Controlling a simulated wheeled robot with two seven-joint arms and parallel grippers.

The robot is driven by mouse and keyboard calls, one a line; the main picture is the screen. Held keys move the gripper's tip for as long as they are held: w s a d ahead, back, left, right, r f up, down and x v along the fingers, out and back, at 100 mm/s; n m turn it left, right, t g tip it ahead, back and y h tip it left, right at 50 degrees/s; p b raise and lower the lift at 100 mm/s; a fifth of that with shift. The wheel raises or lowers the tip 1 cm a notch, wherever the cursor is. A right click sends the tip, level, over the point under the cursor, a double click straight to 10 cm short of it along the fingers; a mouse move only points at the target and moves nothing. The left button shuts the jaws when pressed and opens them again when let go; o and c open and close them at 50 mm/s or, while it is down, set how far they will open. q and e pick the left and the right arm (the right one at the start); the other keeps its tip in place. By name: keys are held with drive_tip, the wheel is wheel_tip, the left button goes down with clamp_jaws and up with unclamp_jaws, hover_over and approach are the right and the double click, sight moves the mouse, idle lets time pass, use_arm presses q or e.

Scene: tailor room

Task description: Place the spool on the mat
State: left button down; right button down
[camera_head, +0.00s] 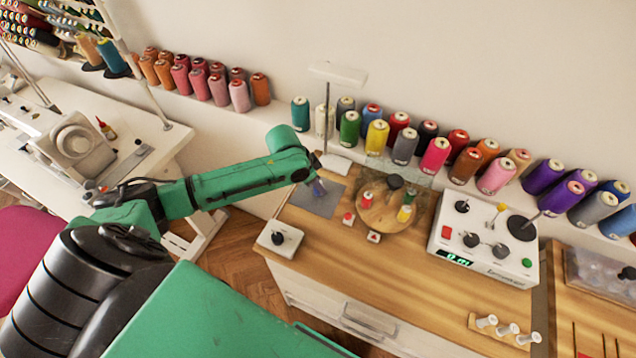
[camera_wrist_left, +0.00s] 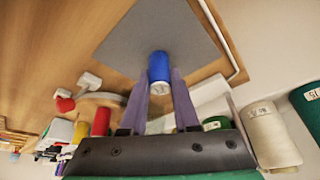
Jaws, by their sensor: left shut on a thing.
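The mat (camera_head: 312,204) is a flat grey sheet at the left end of the wooden table. It fills the upper middle of the left wrist view (camera_wrist_left: 165,25). My left gripper (camera_head: 318,187) is over the mat. In the left wrist view its two purple fingers are shut on a blue spool (camera_wrist_left: 158,67), which lies in front of the mat. In the head view the spool is mostly hidden by the gripper. I cannot tell whether the spool touches the mat. My right gripper is not in view.
A round wooden holder (camera_head: 378,216) with small spools stands just right of the mat. A white dial box (camera_head: 279,238) is in front of it. A white control unit (camera_head: 484,240) sits further right. Many thread cones line the shelf along the wall behind.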

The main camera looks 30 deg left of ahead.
use_arm(q)
drive_tip(key=c, duration=0.7)
unclamp_jaws()
drive_tip(key=shift+f, duration=0.1)
drive_tip(key=shift+o, duration=0.2)
drive_tip(key=v, duration=1.2)
